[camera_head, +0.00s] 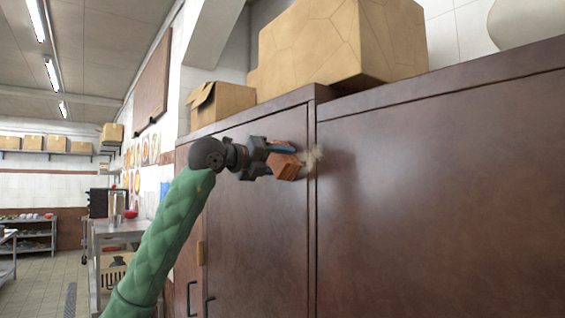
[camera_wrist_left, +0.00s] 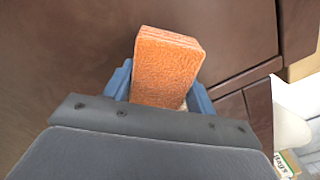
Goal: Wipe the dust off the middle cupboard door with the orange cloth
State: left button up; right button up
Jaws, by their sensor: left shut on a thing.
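My left gripper (camera_head: 280,160) reaches up to the brown middle cupboard door (camera_head: 258,230). It is shut on the orange cloth (camera_head: 286,167), a folded block. The cloth also shows between the blue fingers in the left wrist view (camera_wrist_left: 166,68). The cloth is at or very near the upper right part of the door; I cannot tell if it touches. A pale, fuzzy patch of dust (camera_head: 313,158) shows just right of the cloth, by the door's right edge. The gripper and cloth may hide more dust. My right gripper is not in view.
A large cardboard box (camera_head: 330,45) and a smaller open box (camera_head: 220,103) stand on top of the cupboards. A wide brown panel (camera_head: 440,200) is at the right. A steel table (camera_head: 118,228) stands further back left.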

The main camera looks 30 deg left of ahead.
pick_arm(q)
jog(key=shift+w+a, duration=0.3)
jog(key=shift+a, duration=0.4)
